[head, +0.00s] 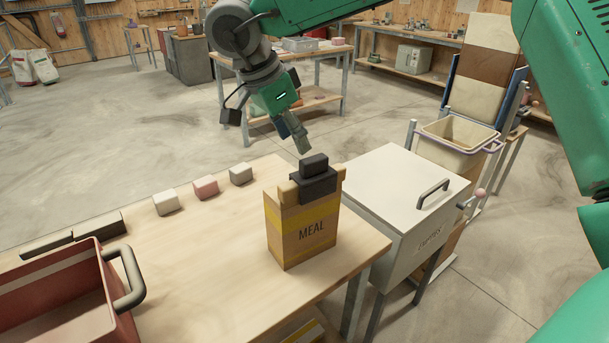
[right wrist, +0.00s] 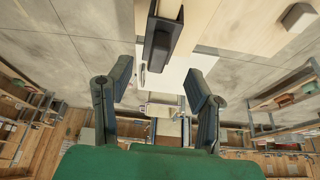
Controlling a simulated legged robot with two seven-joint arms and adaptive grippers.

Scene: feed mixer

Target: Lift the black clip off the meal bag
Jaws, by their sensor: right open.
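The tan meal bag (head: 305,252), with a yellow band and the word MEAL, stands upright on the wooden table near its right edge. The black clip (head: 316,184) sits across the bag's folded top, with a raised block on it. My right gripper (head: 302,147) is just above and behind the clip, apart from it. In the right wrist view my right gripper (right wrist: 160,78) has its fingers spread wide with nothing between the tips. The clip (right wrist: 160,48) shows at the top of that view, ahead of the gap. My left gripper is not in view.
A red crate (head: 68,300) with a dark handle stands at the table's left. Small blocks, white (head: 165,202), pink (head: 205,187) and grey (head: 240,174), lie along the far edge. A white lidded box (head: 395,190) with a handle stands right of the bag.

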